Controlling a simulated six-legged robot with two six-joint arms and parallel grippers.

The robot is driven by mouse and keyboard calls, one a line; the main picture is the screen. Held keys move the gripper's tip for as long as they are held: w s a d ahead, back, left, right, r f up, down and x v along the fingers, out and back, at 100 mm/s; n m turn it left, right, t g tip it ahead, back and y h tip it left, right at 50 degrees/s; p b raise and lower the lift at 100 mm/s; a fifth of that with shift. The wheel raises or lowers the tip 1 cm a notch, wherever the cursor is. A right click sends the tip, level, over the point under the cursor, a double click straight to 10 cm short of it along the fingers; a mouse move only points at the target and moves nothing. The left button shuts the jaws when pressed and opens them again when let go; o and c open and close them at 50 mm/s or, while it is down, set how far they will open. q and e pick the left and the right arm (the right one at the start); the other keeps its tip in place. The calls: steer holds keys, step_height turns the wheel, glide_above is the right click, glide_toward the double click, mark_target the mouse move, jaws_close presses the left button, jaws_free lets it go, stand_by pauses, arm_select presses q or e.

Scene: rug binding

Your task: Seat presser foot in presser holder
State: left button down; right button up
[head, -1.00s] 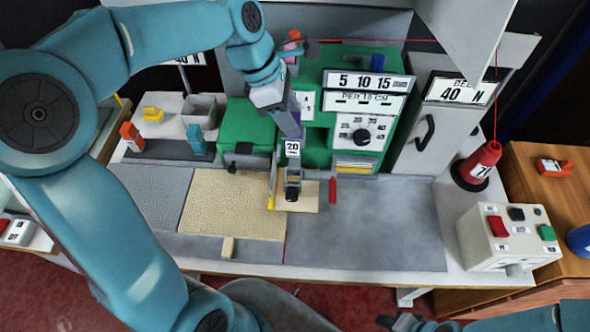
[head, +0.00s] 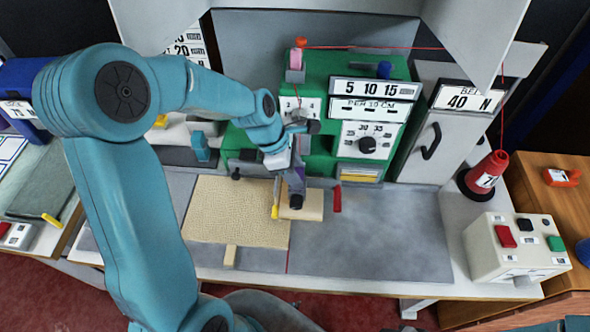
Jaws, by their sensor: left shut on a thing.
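My left gripper (head: 297,190) is in front of the green sewing machine (head: 318,68), low over the pale block (head: 303,205) beside the rug piece. It is shut on a small dark part, which looks like the presser foot (head: 297,201); its shape is mostly hidden by the jaws. The presser holder is not clearly visible; the gripper and wrist cover that part of the machine. I cannot tell whether the foot touches the holder. My right gripper is not in view.
The beige rug piece (head: 236,211) lies left of the gripper. A red upright tab (head: 337,199) and a yellow piece (head: 276,212) stand close by. The grey table mat (head: 390,235) is clear at right. A red thread cone (head: 488,172) and button box (head: 515,245) stand farther right.

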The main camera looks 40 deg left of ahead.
arm_select(q)
steer(key=shift+s, duration=0.1)
steer(key=c, duration=0.6)
jaws_free()
steer(key=shift+f, duration=0.1)
steer(key=shift+r, duration=0.35)
steer(key=v, duration=1.1)
steer(key=shift+a+r+p, duration=0.1)
steer(key=shift+r+p, duration=0.2)
